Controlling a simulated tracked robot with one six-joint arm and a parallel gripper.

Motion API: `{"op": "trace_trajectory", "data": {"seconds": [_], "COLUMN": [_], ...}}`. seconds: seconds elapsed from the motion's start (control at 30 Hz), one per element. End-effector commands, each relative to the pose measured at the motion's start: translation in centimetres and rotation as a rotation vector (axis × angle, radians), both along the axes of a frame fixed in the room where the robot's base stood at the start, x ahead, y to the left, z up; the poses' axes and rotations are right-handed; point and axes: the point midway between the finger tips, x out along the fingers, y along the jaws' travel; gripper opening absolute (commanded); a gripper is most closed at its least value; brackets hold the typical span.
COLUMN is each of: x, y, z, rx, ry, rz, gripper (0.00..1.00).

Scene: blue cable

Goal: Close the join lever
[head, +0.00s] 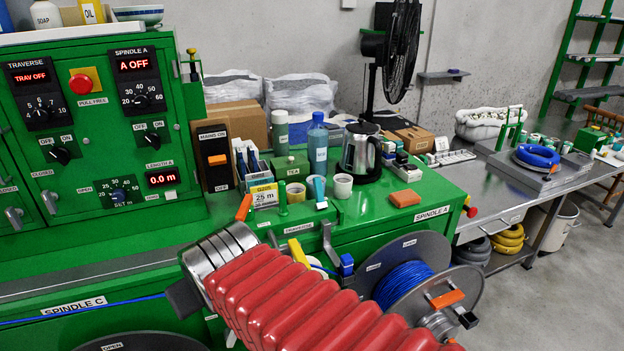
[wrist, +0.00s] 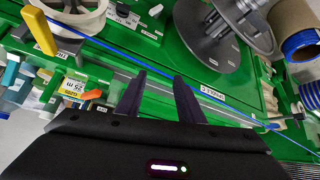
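I cannot read a label naming the join lever in either view. A yellow lever (head: 298,252) stands at the bench's front edge, just beyond my arm; it also shows at the upper left of the wrist view (wrist: 40,30). A smaller orange handle (head: 244,207) sticks up beside the 25 m card; it shows in the wrist view too (wrist: 92,94). My gripper (wrist: 158,82) has its two dark fingers apart with nothing between them, above the green bench front. In the head view its fingers are largely hidden by my arm. The blue cable (wrist: 105,44) crosses beyond the fingertips.
A blue cable reel (head: 403,285) sits at the front right. The green bench top holds a kettle (head: 361,152), bottles, tape rolls and an orange block (head: 404,198). A control panel (head: 88,125) rises at left. The aisle floor (head: 560,290) at right is clear.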

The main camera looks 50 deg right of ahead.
Motion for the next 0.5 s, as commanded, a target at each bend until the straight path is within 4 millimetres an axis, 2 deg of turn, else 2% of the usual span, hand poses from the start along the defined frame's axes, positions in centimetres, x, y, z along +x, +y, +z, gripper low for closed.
{"op": "trace_trajectory", "data": {"seconds": [0.03,0.2,0.5], "x": [1.0,3.8,6.2], "y": [-2.0,-8.1,-18.2], "z": [-0.1,0.2,0.6], "rx": [-0.018,-0.087,-0.195], "ry": [-0.026,-0.137,-0.321], "rz": [-0.038,-0.131,-0.238], "gripper": [0.34,0.34,0.34]}}
